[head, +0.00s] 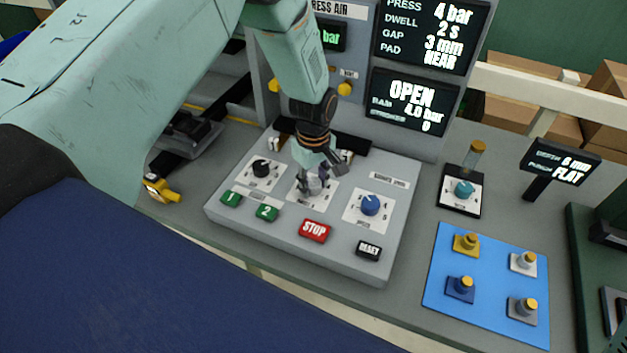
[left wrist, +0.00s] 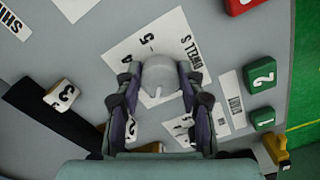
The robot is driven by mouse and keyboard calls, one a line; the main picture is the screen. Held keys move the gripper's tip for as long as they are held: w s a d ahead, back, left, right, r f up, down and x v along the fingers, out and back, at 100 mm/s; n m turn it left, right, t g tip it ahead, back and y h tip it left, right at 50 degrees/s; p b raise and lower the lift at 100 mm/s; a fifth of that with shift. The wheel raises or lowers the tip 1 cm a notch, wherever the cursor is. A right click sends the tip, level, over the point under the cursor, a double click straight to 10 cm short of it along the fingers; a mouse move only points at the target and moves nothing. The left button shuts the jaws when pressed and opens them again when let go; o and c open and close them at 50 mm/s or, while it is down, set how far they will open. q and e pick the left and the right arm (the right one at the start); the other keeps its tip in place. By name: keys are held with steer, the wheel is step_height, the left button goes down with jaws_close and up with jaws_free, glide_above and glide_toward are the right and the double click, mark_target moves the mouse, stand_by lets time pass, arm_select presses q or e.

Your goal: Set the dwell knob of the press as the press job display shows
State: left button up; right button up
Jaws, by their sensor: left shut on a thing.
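The press job display (head: 434,35) at the top of the head view reads 4 bar, DWELL 2 s, GAP 3 mm, PAD NEAR. The dwell knob (left wrist: 160,72) is grey and round, on a white plate (left wrist: 130,48) marked DWELL S with 4 and 5 showing. Other marks are partly hidden. My left gripper (head: 314,178) has come down over the middle knob of the press panel. In the left wrist view its fingers (left wrist: 158,95) are shut on the knob, one on each side. A white pointer mark shows on the knob's lower part. My right gripper is not in view.
A black knob (head: 261,168) and a blue knob (head: 370,204) flank the dwell knob. Green buttons 1 (head: 231,199) and 2 (head: 266,212), a red STOP button (head: 315,230) and a black RESET button (head: 368,250) lie in front. A blue mat (head: 488,283) with several pads is at right.

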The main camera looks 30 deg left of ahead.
mark_target(314, 183)
arm_select(q)
steer(key=o, duration=0.9)
steer(key=shift+w+r, duration=0.25)
steer(key=shift+c, duration=0.2)
steer(key=o, duration=0.3)
steer(key=shift+s, duration=0.2)
steer(key=shift+f, duration=0.1)
steer(key=shift+w+r, duration=0.1)
steer(key=shift+r, duration=0.3)
step_height(314, 183, up, 11)
steer(key=shift+r, duration=0.1)
